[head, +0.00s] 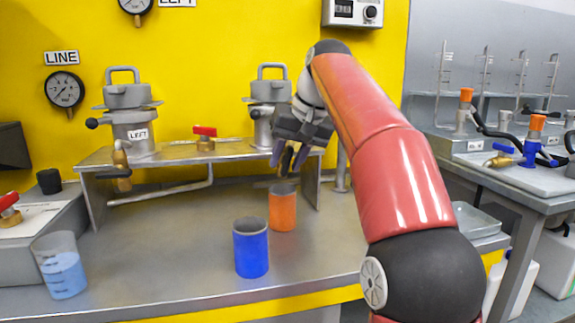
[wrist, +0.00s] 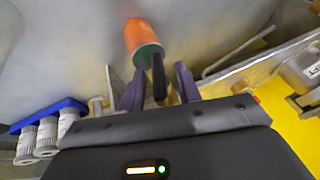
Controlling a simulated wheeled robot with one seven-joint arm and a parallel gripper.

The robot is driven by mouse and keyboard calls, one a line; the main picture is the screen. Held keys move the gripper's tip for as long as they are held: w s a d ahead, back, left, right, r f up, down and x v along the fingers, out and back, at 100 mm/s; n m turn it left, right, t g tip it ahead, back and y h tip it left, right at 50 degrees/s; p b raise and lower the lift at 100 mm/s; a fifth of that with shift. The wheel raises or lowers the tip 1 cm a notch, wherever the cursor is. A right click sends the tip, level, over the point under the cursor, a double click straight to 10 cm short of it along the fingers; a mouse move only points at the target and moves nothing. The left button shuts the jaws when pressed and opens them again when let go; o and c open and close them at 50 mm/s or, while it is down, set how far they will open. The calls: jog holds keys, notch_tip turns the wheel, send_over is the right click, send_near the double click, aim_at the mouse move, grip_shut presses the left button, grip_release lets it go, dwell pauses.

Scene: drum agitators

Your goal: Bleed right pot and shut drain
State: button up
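The right pot (head: 268,92) is a grey lidded vessel on the metal stand, partly hidden by my arm. Below it, a drain valve with a dark lever (head: 288,160) shows beside my gripper (head: 280,158). In the wrist view, my gripper (wrist: 158,88) is open, with a black lever (wrist: 158,75) between its two fingers and gaps on both sides. An orange cup (head: 283,210) stands under the drain; it also shows in the wrist view (wrist: 139,35). Whether the drain is open is hard to tell.
The left pot (head: 130,110) has its own brass drain (head: 121,168). A red-handled valve (head: 205,135) sits on the stand. A blue cup (head: 250,248) stands in front of the orange cup, and a beaker of blue liquid (head: 62,268) at left.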

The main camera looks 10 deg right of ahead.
jog(key=shift+w+a+f, duration=0.1)
jog(key=shift+f, duration=0.15)
grip_shut()
